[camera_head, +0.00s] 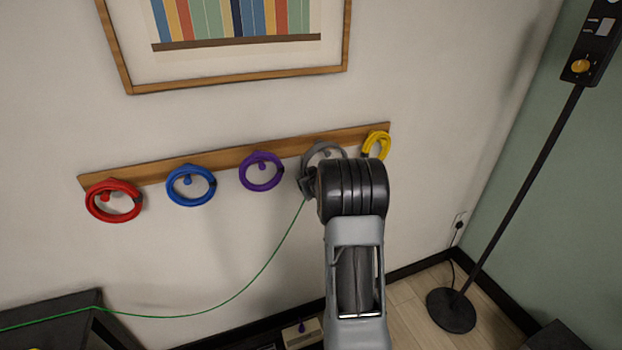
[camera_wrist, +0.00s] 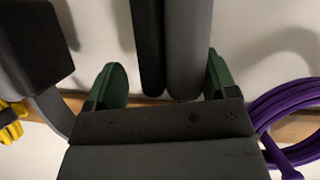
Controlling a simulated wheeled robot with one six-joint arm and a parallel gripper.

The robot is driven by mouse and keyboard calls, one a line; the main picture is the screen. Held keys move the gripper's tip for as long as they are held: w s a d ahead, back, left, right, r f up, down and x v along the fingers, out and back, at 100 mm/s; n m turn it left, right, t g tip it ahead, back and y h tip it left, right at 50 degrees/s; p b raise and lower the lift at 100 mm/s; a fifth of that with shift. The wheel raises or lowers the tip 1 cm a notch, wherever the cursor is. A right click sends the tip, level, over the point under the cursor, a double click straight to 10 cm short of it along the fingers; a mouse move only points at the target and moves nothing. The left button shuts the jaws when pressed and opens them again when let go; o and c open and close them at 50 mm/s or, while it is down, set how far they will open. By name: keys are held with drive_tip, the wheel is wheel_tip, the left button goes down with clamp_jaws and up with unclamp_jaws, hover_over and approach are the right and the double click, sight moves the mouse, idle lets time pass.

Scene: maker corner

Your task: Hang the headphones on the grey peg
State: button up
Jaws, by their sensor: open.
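The grey headphones (camera_head: 323,146) are at the wooden rail, their band arching over the grey peg (camera_head: 325,154) in the head view. Whether the band rests on the peg is hard to see. In the wrist view, a dark ear cup (camera_wrist: 32,45) with a grey band arm is at the left. My gripper (camera_wrist: 163,82) is open, its green fingertips apart on either side of upright dark and grey parts, which look like the other ear cup edge-on. My black wrist hides the fingers and the lower headphones in the head view.
Coiled red (camera_head: 114,201), blue (camera_head: 190,186), purple (camera_head: 261,171) and yellow (camera_head: 376,145) cables hang along the rail (camera_head: 225,158); purple and yellow flank the headphones. A green cord (camera_head: 246,284) runs from near my gripper to a dark tabletop at lower left. A lamp-like stand (camera_head: 518,195) is right.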

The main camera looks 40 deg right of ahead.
drive_tip(key=shift+s, duration=0.15)
drive_tip(key=b+v, duration=0.1)
drive_tip(key=v, duration=1.2)
drive_tip(key=shift+s+r, duration=0.2)
drive_tip(key=shift+s, duration=0.05)
drive_tip(key=s+d+f+m+g+h, duration=0.1)
drive_tip(key=s+f+m+g, duration=0.1)
drive_tip(key=s+f+g, duration=0.3)
drive_tip(key=s+a+g, duration=0.3)
drive_tip(key=s+a, duration=0.1)
drive_tip(key=a, duration=0.1)
drive_tip(key=s+a+r+n+y, duration=0.1)
drive_tip(key=s+a+r+y, duration=0.1)
drive_tip(key=a, duration=0.5)
drive_tip(key=s+a+r+n+y, duration=0.1)
drive_tip(key=s+a, duration=0.2)
drive_tip(key=a, duration=0.4)
drive_tip(key=s+a+r+n+y, duration=0.1)
drive_tip(key=s+a+r+y, duration=0.1)
drive_tip(key=a, duration=0.6)
drive_tip(key=shift+s+r+y, duration=0.3)
drive_tip(key=shift+s+r, duration=0.05)
drive_tip(key=shift+s, duration=0.45)
